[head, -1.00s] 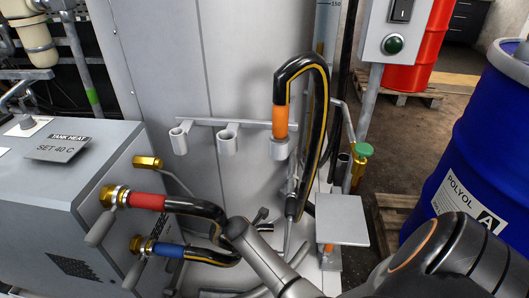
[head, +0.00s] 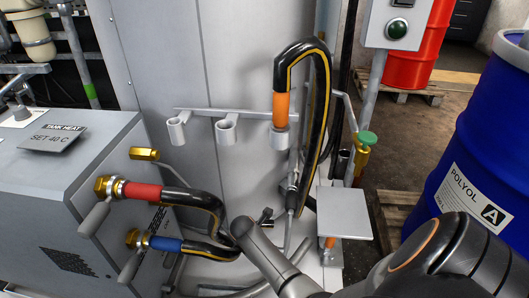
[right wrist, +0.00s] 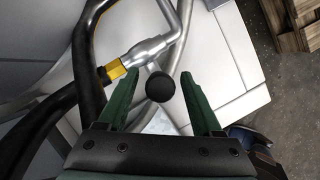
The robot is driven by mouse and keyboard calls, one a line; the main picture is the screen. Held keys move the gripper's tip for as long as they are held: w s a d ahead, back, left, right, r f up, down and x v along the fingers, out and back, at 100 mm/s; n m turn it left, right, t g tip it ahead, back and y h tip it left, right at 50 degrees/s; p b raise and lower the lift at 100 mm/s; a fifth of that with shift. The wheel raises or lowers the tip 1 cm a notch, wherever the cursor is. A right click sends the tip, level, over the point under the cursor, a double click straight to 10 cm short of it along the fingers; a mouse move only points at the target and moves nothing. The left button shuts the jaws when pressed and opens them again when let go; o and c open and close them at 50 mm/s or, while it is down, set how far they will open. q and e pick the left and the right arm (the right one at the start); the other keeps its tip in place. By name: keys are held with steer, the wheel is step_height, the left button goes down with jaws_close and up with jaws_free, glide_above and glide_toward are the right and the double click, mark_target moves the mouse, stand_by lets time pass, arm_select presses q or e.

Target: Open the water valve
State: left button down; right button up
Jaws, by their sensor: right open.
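In the right wrist view a round black knob (right wrist: 160,87) lies between the two green fingers of my open right gripper (right wrist: 166,74). Neither finger visibly touches it. Behind it a metal pipe fitting (right wrist: 149,50) joins a brass-yellow collar (right wrist: 115,69). What the knob is fixed to is hidden. In the head view a brass valve with a green cap (head: 367,137) stands right of the hose rack. Nothing labels the water valve, so I cannot tell which part it is. My right forearm (head: 266,252) shows low in the middle of the head view. My left gripper is out of view.
Red-banded (head: 143,192) and blue-banded (head: 165,243) hoses leave the grey heater box (head: 60,190). A black hose with an orange band (head: 281,105) hangs on the rack. A small grey plate (head: 344,212) and a blue drum (head: 485,140) stand to the right.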

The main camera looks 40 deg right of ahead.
jaws_close()
stand_by(0.4)
stand_by(0.9)
